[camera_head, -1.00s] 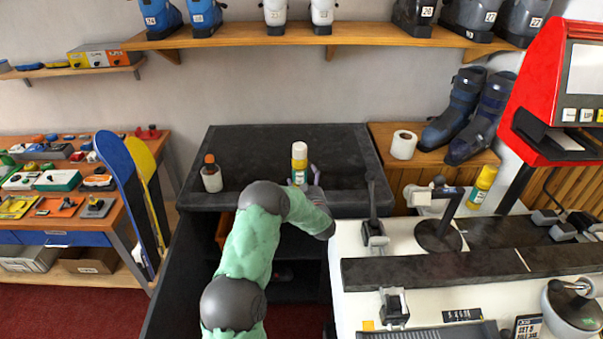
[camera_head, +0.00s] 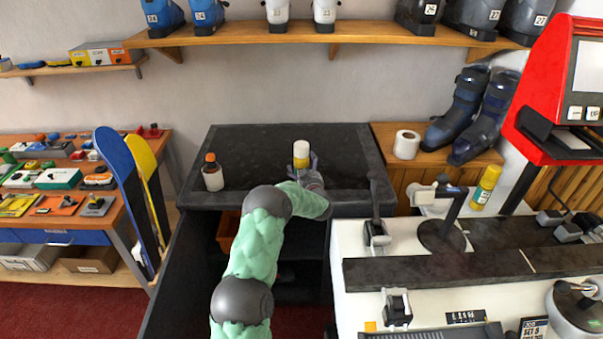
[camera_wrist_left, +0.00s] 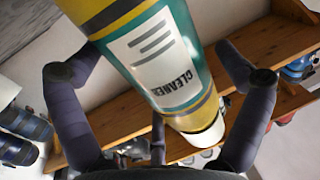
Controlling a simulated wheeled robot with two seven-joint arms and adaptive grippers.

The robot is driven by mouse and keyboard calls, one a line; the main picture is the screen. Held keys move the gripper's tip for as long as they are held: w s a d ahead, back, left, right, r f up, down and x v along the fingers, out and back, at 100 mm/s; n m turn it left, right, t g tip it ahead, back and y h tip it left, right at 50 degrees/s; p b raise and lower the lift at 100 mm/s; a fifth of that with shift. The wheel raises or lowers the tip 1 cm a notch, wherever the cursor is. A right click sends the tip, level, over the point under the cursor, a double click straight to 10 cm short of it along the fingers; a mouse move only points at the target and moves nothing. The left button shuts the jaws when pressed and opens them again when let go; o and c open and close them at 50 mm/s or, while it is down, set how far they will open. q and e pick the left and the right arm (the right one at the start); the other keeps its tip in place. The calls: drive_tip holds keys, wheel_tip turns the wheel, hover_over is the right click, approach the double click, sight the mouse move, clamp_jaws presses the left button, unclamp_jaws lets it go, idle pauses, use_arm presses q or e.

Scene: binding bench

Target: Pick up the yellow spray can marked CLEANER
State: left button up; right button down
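The yellow spray can with a white cap (camera_head: 301,150) stands upright on the black bench top (camera_head: 250,148). In the left wrist view the can (camera_wrist_left: 160,60) fills the middle, with its CLEANER label facing the camera. My left gripper (camera_head: 308,172) is at the can and hides its lower part in the head view. In the left wrist view its fingers (camera_wrist_left: 162,55) are spread on either side of the can, open, with a gap on the right side. Contact on the left side is unclear. My right gripper is out of view.
A bottle with an orange-brown cap (camera_head: 212,172) stands left of the can. Another yellow can (camera_head: 484,187) stands at the right by the red machine (camera_head: 558,90). A white roll (camera_head: 406,144) and dark boots (camera_head: 470,115) sit on the wooden ledge. The bench top behind the can is bare.

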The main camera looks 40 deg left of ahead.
use_arm(q)
drive_tip(key=c, duration=0.9)
drive_tip(key=shift+r, duration=0.1)
drive_tip(key=c, duration=0.3)
